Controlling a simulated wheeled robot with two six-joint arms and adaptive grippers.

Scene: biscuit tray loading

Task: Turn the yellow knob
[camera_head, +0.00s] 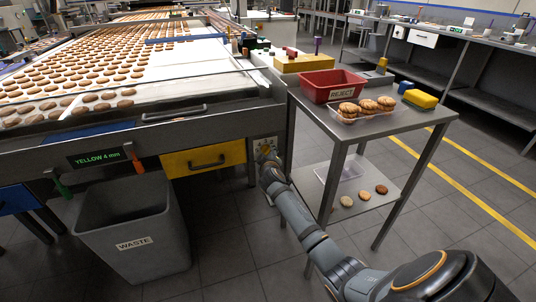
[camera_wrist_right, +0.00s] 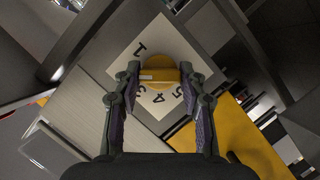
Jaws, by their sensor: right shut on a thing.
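The yellow knob (camera_wrist_right: 160,70) sits on a white dial plate (camera_wrist_right: 168,38) in the right wrist view, with the digits 1, 4 and 5 readable around it. A white mark on the knob points left in that view. My right gripper (camera_wrist_right: 160,80) has a finger on each side of the knob and is shut on it. In the head view the dial plate (camera_head: 265,144) is on the conveyor frame, right of a yellow drawer (camera_head: 203,158), and my right gripper (camera_head: 267,162) reaches up to it, hiding most of the knob. My left gripper is out of view.
A display (camera_head: 98,157) reads "YELLOW 4 mm". A grey waste bin (camera_head: 133,225) stands below it. A steel table (camera_head: 375,124) at the right holds a red reject bin (camera_head: 331,86) and a clear tray of biscuits (camera_head: 365,108). Its legs stand close to my right arm.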

